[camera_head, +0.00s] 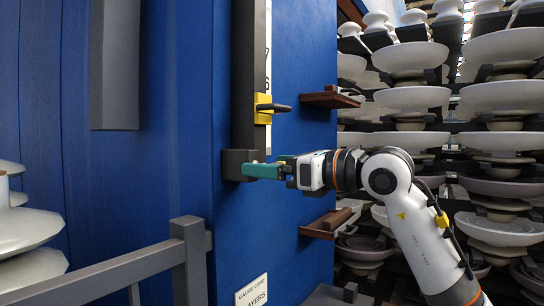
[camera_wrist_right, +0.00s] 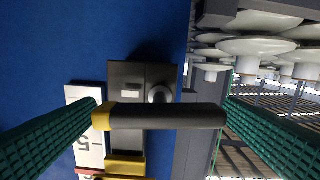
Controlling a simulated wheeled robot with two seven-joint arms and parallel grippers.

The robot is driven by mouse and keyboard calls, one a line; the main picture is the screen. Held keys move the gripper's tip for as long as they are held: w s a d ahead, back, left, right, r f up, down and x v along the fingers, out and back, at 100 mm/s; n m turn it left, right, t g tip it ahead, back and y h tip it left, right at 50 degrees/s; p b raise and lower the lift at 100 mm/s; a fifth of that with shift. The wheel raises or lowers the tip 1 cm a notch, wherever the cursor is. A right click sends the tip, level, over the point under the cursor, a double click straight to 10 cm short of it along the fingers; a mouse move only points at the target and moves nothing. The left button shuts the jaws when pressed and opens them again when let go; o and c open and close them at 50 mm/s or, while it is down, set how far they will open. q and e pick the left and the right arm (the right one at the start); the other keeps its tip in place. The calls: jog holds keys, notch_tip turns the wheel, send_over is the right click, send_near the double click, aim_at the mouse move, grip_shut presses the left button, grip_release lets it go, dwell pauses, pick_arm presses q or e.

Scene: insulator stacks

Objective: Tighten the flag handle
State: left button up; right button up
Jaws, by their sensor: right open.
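The flag handle (camera_head: 276,107), a dark bar, sticks out from a yellow clamp (camera_head: 263,117) on a dark vertical rail on the blue panel. In the right wrist view a dark bar (camera_wrist_right: 165,117) with a yellow end, apparently this handle, lies crosswise between my finger outlines, near the yellow block (camera_wrist_right: 125,165). My right gripper (camera_head: 262,170) has green fingers and is open and empty. In the head view it is below the handle, beside the rail's lower dark block (camera_head: 234,160). Contact cannot be told. My left gripper is out of view.
White numbered strips (camera_head: 268,45) run along the rail. Small brown shelves (camera_head: 330,99) stick out right of the panel, above and below my right arm. Stacks of white insulators (camera_head: 415,100) stand at right. A grey railing (camera_head: 188,250) is at lower left.

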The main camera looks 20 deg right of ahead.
jog(key=shift+w+a, duration=0.2)
jog(key=shift+w, duration=0.05)
jog(key=shift+c, duration=0.5)
jog(key=c, duration=0.9)
jog(key=shift+m+b, duration=0.4)
jog(key=shift+m, duration=0.1)
jog(key=o, duration=1)
jog(key=shift+d, duration=0.1)
